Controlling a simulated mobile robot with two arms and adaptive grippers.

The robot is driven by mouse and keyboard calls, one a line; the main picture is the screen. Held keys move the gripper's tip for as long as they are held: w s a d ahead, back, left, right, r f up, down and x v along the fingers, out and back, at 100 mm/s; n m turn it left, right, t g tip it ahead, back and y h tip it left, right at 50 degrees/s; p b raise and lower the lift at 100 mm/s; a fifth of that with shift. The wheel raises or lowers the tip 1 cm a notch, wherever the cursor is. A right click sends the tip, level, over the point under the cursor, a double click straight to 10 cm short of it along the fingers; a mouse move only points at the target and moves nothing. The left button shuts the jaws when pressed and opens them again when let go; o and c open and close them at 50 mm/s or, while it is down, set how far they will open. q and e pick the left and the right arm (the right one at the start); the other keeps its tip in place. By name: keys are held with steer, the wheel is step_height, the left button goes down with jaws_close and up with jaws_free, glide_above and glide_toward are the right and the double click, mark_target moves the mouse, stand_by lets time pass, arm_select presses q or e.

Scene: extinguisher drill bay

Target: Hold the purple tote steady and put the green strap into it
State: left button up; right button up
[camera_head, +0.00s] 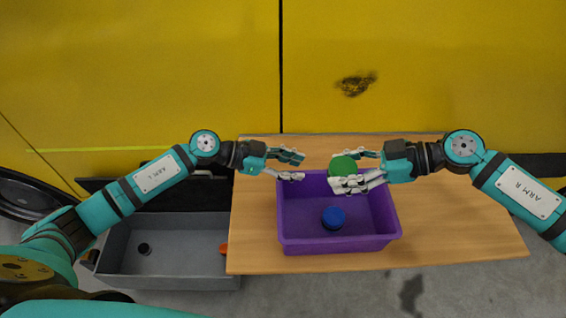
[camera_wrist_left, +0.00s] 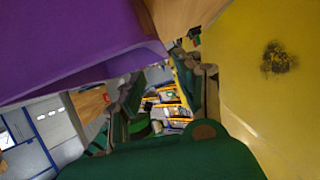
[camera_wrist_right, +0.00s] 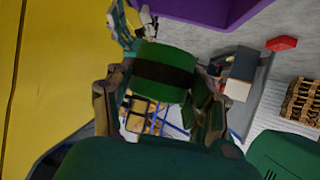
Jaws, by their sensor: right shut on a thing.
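The purple tote (camera_head: 340,245) stands on the wooden table, its open top facing up. My right gripper (camera_head: 358,168) is shut on the green strap (camera_head: 343,163), a rolled green piece above the tote's back right part. In the right wrist view the strap (camera_wrist_right: 165,65) sits between the two fingers and shows a dark band. My left gripper (camera_head: 290,165) is open at the tote's back left corner, its fingers apart. In the left wrist view the tote (camera_wrist_left: 75,40) is beside the fingers, with nothing seen between them. I cannot tell whether they touch it.
A round blue object (camera_head: 333,217) lies inside the tote. A grey bin (camera_head: 170,270) with a small black object (camera_head: 144,249) stands left of the table. The table (camera_head: 455,235) is clear right of the tote. A yellow wall (camera_head: 420,60) rises behind.

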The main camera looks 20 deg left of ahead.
mark_target(326, 173)
arm_select(q)
steer(key=x, duration=0.9)
steer(key=shift+d, duration=0.1)
jaws_close()
